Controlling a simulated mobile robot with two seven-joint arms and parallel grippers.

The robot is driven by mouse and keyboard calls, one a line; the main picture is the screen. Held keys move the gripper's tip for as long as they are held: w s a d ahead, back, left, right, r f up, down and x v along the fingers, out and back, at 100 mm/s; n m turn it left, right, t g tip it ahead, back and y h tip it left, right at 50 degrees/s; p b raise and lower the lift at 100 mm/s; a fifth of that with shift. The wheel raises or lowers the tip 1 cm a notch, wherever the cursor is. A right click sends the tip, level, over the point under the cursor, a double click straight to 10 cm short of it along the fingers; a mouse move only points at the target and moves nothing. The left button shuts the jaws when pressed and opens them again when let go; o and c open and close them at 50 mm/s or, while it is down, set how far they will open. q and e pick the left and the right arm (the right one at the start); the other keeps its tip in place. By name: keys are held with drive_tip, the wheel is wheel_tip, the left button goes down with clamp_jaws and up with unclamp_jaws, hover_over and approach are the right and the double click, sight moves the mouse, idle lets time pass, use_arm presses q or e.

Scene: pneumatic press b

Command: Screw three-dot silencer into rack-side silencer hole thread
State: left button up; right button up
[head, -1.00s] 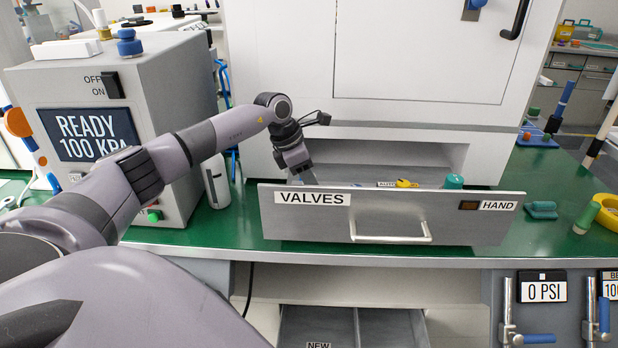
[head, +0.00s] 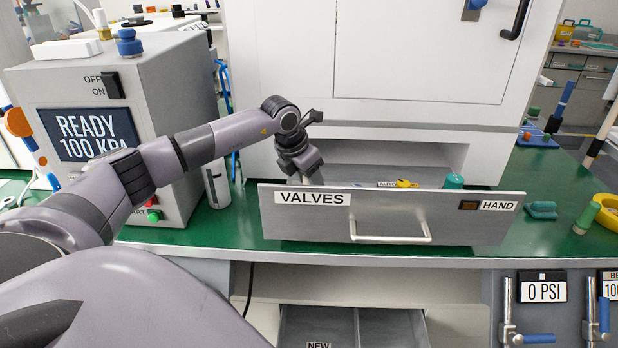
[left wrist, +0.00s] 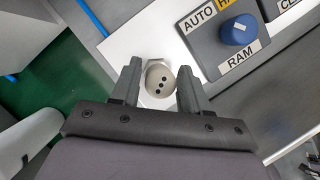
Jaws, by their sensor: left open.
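The three-dot silencer (left wrist: 157,85) shows in the left wrist view as a round metal piece with a hexagonal-looking rim and several dark spots on its face, three of them in a row. My left gripper (left wrist: 159,74) is open, with one finger on each side of the silencer; I cannot tell whether either touches it. In the head view my left gripper (head: 303,175) points down behind the front of the VALVES drawer (head: 300,222), which hides its fingertips and the silencer. I cannot make out the rack-side silencer hole. My right gripper is not in view.
A grey panel (left wrist: 212,65) with a blue RAM knob (left wrist: 239,31) lies beside the silencer. The white press cabinet (head: 280,60) rises behind the drawer. A teal knob (head: 453,181) shows inside the drawer's right side.

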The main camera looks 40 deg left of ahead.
use_arm(q)
drive_tip(key=n+y, duration=0.1)
drive_tip(key=n, duration=0.2)
drive_tip(key=n+y, duration=0.1)
drive_tip(key=n, duration=0.2)
drive_tip(key=shift+g, duration=0.3)
drive_tip(key=c, duration=0.6)
drive_tip(key=m+h, duration=0.1)
drive_tip(key=m, duration=0.2)
drive_tip(key=m+h, duration=0.1)
drive_tip(key=m, duration=0.2)
drive_tip(key=m+h, duration=0.2)
drive_tip(key=m, duration=0.4)
drive_tip(key=o, duration=0.6)
drive_tip(key=shift+f+n, duration=0.1)
drive_tip(key=shift+n, duration=0.2)
